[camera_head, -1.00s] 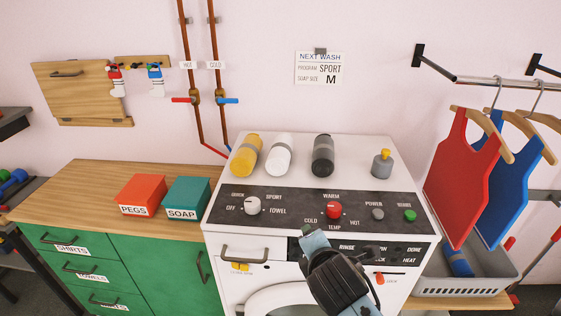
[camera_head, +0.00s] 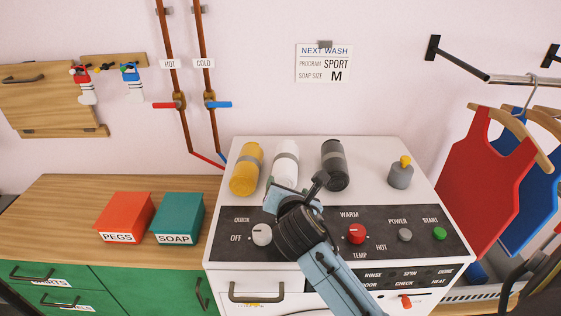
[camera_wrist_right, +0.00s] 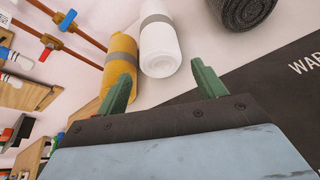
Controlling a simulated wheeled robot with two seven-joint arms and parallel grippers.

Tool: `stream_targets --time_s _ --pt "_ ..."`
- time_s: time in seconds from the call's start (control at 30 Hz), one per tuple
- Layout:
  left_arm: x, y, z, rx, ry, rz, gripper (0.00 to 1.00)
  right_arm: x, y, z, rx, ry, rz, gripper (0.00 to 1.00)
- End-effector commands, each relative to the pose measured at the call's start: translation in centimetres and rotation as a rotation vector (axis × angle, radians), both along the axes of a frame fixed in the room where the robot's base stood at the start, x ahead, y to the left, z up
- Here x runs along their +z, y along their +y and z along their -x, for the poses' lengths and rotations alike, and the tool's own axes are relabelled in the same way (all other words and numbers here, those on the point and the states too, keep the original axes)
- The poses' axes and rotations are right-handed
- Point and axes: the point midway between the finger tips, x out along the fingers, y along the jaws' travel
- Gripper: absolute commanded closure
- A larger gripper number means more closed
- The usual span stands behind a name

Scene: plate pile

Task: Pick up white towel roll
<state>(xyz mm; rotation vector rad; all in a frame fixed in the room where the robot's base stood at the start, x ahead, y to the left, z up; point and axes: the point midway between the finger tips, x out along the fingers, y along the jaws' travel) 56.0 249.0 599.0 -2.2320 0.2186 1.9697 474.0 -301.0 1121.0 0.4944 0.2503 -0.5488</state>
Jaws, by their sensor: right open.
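The white towel roll (camera_head: 286,164) has a grey band and lies on top of the washing machine, between a yellow roll (camera_head: 246,168) and a dark grey roll (camera_head: 335,165). My right gripper (camera_head: 297,188) is open at the near end of the white roll and hides part of that end in the head view. In the right wrist view the white roll (camera_wrist_right: 159,40) lies ahead of the gap between the two green fingers (camera_wrist_right: 164,85), with nothing held. The yellow roll (camera_wrist_right: 119,62) is close to the left finger. My left gripper is not in view.
The washing machine top (camera_head: 375,148) also bears a grey bottle with a yellow cap (camera_head: 400,173). Its black panel with knobs (camera_head: 375,225) lies below my right gripper. Red and teal boxes (camera_head: 150,218) stand on the wooden counter at left. Red and blue shirts (camera_head: 490,170) hang at right.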

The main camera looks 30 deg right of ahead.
Motion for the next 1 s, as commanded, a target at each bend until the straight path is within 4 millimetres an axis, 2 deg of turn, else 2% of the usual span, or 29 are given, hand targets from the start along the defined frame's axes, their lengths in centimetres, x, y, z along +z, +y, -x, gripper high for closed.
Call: stream_targets --time_s 0.03,0.1,0.27,0.37,0.47,0.6,0.8,1.0 --pt "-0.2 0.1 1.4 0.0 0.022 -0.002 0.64 -0.4 -0.5 -0.9 -0.003 0.002 0.0 0.3" --pt "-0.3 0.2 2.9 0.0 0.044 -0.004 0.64 -0.9 -1.1 -2.0 -0.003 0.001 0.002 0.3" --pt "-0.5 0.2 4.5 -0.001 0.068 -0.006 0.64 -1.6 -2.0 -3.9 0.0 0.0 0.0 0.3" --pt "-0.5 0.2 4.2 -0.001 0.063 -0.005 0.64 -1.9 -2.4 -4.4 -0.001 0.002 0.0 0.3" --pt "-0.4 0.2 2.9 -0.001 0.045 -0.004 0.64 -1.9 -2.6 -4.8 -0.001 -0.001 0.0 0.3" --pt "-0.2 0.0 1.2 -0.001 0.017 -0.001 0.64 -2.2 -3.3 -6.4 -0.002 -0.001 -0.003 0.3" --pt "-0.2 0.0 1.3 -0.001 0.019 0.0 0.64 -3.0 -4.3 -8.5 0.0 0.0 -0.002 0.3" --pt "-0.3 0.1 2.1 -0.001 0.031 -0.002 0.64 -3.3 -4.6 -9.0 0.001 0.001 -0.002 0.3"
